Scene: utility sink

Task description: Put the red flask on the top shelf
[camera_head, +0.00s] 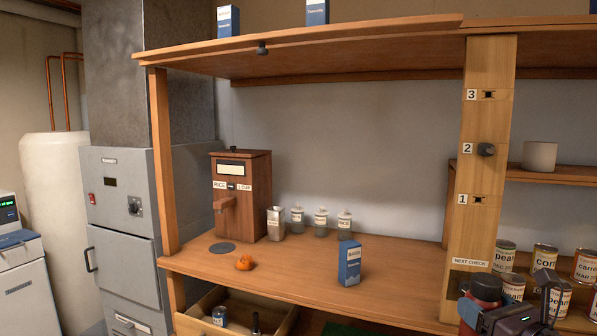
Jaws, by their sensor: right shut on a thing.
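The red flask (481,296), with a dark cap, is at the bottom right of the head view, in front of the wooden post. My right gripper (497,313) is shut on the flask, and its dark body covers part of the flask's right side. The flask's lower end is cut off by the frame's edge. The top shelf (350,53) is a wooden board running across the top of the view, far above the flask. My left gripper is not in view.
Two blue boxes (228,21) (317,12) stand on the top shelf. The post (484,135) carries labels 1, 2 and 3, with a dark knob at 2. Several cans (545,258) stand right. The counter (400,285) holds a rice dispenser (254,200), jars, an orange object and a blue box (349,263).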

